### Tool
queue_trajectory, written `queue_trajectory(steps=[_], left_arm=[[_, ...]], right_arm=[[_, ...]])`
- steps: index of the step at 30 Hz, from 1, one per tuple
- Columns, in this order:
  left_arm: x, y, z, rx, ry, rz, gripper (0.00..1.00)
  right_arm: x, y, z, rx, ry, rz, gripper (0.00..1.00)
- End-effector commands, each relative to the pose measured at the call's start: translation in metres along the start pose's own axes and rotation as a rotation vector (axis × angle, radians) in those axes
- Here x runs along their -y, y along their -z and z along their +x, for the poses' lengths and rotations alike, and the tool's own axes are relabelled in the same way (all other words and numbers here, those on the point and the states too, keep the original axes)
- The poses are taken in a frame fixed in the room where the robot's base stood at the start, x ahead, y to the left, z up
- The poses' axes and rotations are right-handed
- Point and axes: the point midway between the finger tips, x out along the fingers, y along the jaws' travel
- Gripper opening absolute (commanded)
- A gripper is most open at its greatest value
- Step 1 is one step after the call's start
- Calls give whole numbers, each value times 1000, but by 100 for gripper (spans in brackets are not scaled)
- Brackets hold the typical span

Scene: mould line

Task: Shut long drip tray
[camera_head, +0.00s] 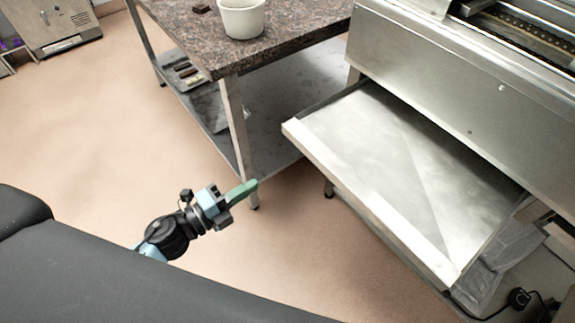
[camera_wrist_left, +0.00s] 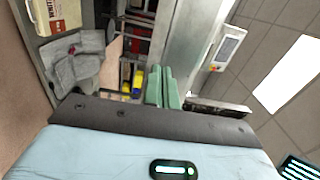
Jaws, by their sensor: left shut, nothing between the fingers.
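The long drip tray (camera_head: 400,165) is a wide, shallow metal tray, pulled out from under the steel machine (camera_head: 460,85) at the right of the head view. Its front lip (camera_head: 365,200) faces down and left, toward my body. My left gripper (camera_head: 248,188) has green fingers, which are shut with nothing between them. It is over the floor, to the left of the tray and clear of it. The shut green fingers (camera_wrist_left: 161,87) also show in the left wrist view. My right gripper is in neither view.
A stone-topped table (camera_head: 290,35) with a lower shelf stands left of the tray, a white pot (camera_head: 241,17) on it. A black cable plug (camera_head: 518,298) and cables lie on the floor at lower right. The floor between my left gripper and the tray is clear.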

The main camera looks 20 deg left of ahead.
Motion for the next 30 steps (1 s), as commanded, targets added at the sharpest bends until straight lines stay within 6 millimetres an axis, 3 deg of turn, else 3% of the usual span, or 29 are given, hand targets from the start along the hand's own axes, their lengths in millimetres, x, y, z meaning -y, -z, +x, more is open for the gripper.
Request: queue_trajectory(steps=[6,11,20,30], left_arm=[[1,0,3,-4,1,9,0],[2,0,18,-4,4,7,0],[3,0,72,-2,5,6,0],[2,0,126,-3,2,5,0]], right_arm=[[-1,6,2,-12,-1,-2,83],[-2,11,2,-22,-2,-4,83],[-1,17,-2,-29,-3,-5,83],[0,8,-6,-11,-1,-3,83]])
